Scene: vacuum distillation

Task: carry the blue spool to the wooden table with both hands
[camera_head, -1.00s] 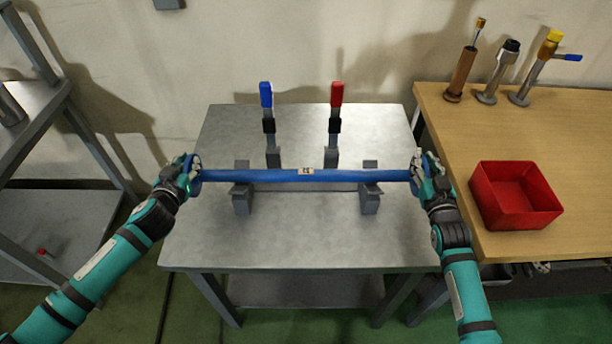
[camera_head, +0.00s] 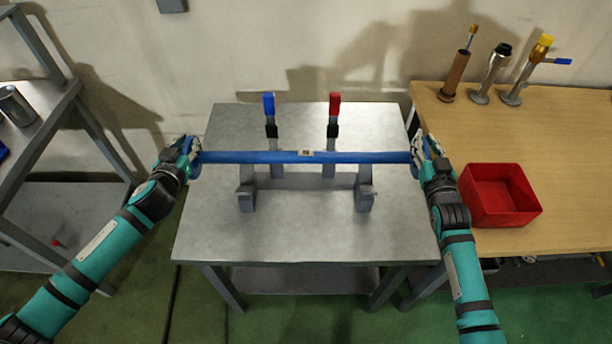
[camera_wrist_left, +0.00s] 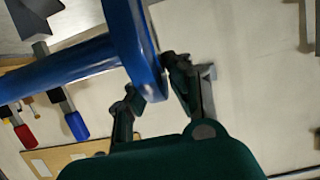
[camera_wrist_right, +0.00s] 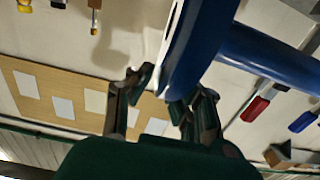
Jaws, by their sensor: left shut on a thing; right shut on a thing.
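The blue spool (camera_head: 270,157) is a long blue pipe with a flange at each end and a small label near its middle. It is level and appears raised above the grey supports on the metal table. My left gripper (camera_head: 190,150) is shut on its left flange, which also shows in the left wrist view (camera_wrist_left: 135,45). My right gripper (camera_head: 418,152) is shut on its right flange, which also shows in the right wrist view (camera_wrist_right: 195,50). The wooden table (camera_head: 570,150) stands to the right of the metal table.
The metal table (camera_head: 300,235) carries grey supports (camera_head: 247,195) and clamps with blue (camera_head: 269,104) and red (camera_head: 335,104) handles. On the wooden table are a red bin (camera_head: 500,195) and several upright fittings (camera_head: 490,75) at the back. A grey shelf (camera_head: 70,190) stands at left.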

